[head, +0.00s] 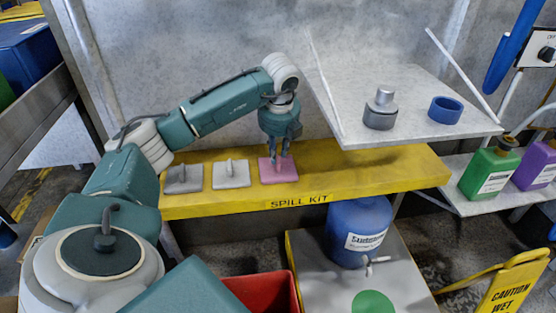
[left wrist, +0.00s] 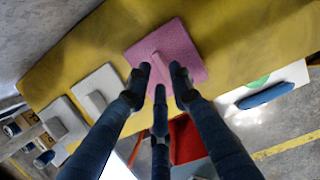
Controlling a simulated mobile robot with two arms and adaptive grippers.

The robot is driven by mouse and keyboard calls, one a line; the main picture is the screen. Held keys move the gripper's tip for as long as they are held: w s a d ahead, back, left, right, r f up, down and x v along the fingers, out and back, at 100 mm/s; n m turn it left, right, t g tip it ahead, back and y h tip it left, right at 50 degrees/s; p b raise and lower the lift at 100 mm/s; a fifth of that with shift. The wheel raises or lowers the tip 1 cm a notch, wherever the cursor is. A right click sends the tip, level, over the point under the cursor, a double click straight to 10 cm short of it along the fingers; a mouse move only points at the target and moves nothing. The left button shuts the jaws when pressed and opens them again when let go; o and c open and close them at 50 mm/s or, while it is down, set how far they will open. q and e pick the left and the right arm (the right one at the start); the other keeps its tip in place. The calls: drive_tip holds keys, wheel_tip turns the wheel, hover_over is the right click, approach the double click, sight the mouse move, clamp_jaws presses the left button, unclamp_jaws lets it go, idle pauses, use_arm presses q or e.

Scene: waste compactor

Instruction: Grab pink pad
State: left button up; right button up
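The pink pad (head: 279,171) lies flat on the yellow spill kit shelf (head: 400,170), at the right end of a row with two grey pads. My left gripper (head: 279,156) points down over it. In the left wrist view, the pink pad (left wrist: 182,45) has a raised pink handle (left wrist: 161,67). The fingers of my left gripper (left wrist: 158,80) are spread apart, with two tips on either side of the handle. I cannot tell whether they touch it. My right gripper is not in view.
A light grey pad (head: 231,175) and a darker grey pad (head: 184,179) lie left of the pink one. A metal shelf (head: 440,85) with a grey part and a blue ring hangs over the right side. A blue container (head: 357,220) stands below. The yellow shelf's right part is clear.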

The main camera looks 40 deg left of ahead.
sight(277, 165)
use_arm(q)
drive_tip(key=x, duration=0.3)
drive_tip(key=shift+f+b, duration=0.3)
drive_tip(key=shift+f, duration=0.15)
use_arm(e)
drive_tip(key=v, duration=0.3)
use_arm(q)
drive_tip(key=shift+r, duration=0.1)
clamp_jaws()
